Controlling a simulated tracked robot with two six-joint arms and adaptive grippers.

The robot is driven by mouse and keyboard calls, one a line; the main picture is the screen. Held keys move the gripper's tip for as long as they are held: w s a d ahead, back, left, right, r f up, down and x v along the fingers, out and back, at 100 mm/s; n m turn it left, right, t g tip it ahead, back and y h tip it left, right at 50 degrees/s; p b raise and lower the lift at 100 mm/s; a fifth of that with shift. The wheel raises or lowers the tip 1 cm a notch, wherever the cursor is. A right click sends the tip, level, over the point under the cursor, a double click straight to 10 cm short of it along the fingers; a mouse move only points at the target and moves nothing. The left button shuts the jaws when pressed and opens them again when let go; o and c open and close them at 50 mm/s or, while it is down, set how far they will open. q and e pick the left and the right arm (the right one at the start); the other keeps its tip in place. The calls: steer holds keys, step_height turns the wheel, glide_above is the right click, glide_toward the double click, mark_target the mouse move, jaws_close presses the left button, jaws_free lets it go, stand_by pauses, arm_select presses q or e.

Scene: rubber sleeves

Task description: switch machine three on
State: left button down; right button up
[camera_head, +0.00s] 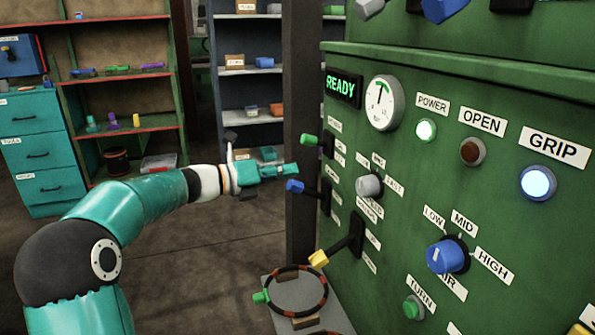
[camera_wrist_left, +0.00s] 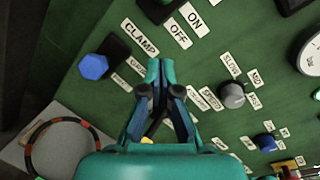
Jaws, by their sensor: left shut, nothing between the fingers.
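A green machine panel (camera_head: 450,190) fills the right of the head view, with a lit READY display (camera_head: 342,87), a round gauge (camera_head: 384,103) and a lit green POWER lamp (camera_head: 426,130). No machine number is legible. A green-tipped lever (camera_head: 310,140), a blue-tipped lever (camera_head: 295,187) and a yellow-tipped lever (camera_head: 319,259) stick out at its left edge. My left gripper (camera_head: 296,168) is shut and empty, near the panel between the green and blue levers. In the left wrist view its fingertips (camera_wrist_left: 160,68) lie below the ON and OFF labels (camera_wrist_left: 187,27). My right gripper is out of view.
The GRIP lamp (camera_head: 537,183) glows pale blue; the OPEN lamp (camera_head: 473,151) is dark. A grey knob (camera_head: 369,186) and a blue knob (camera_head: 447,256) protrude. A dark and red ring (camera_head: 298,268) sits on a grey stand below. Shelves and a teal cabinet (camera_head: 33,150) stand behind.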

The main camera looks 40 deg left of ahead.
arm_select(q)
steer(key=v, duration=0.6)
steer(key=shift+s+r, duration=0.2)
steer(key=shift+r, duration=0.15)
steer(key=shift+a, duration=0.1)
